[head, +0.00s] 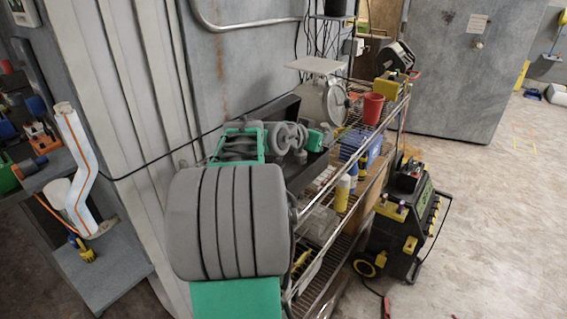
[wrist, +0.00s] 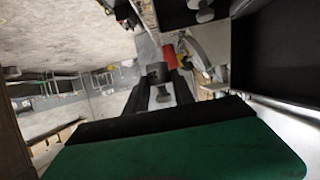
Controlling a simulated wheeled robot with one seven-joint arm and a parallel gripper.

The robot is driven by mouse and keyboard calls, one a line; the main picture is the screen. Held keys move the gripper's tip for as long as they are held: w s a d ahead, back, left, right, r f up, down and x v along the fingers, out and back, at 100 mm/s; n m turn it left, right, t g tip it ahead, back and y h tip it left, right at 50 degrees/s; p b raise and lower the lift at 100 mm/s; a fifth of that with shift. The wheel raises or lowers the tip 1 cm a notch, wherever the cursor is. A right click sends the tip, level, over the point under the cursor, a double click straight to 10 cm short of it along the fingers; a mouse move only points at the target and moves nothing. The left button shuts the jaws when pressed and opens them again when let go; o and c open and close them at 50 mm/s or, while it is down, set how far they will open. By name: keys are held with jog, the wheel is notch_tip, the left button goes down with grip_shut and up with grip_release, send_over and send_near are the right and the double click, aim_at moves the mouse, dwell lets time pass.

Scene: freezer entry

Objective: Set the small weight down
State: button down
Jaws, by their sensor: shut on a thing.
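My gripper (wrist: 161,82) shows in the wrist view as two dark fingers shut on the small weight (wrist: 157,73). The weight has a dark grey body and a paler round knob facing the camera. It is held between the fingers, but what lies directly under it cannot be told. In the head view my grey and green arm reaches over the shelf rack, and the fingers and held weight cannot be made out there.
A metal wire rack (head: 318,262) carries a dial scale (head: 322,97), a red cup (head: 373,108) and a yellow box (head: 387,88). A dark bin (head: 283,110) stands beside my arm. A black and yellow wheeled machine (head: 402,225) stands right of the rack.

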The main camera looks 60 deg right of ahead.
jog(key=w+f, duration=0.2)
jog(key=w, duration=0.1)
jog(key=w+a+f+p, duration=0.1)
jog(key=w+f, duration=0.2)
jog(key=w+a+f+p, duration=0.1)
jog(key=w+f, duration=0.2)
jog(key=shift+w+a+f, duration=0.15)
jog(key=shift+f, duration=0.1)
notch_tip(320, 180, down, 2)
jog(key=shift+f+p, duration=0.25)
jog(key=shift+p, duration=0.3)
jog(key=shift+f, duration=0.1)
jog(key=shift+f+b, duration=0.15)
jog(key=shift+b, duration=0.2)
jog(key=c, duration=1.1)
grip_release()
jog(key=shift+o, duration=0.2)
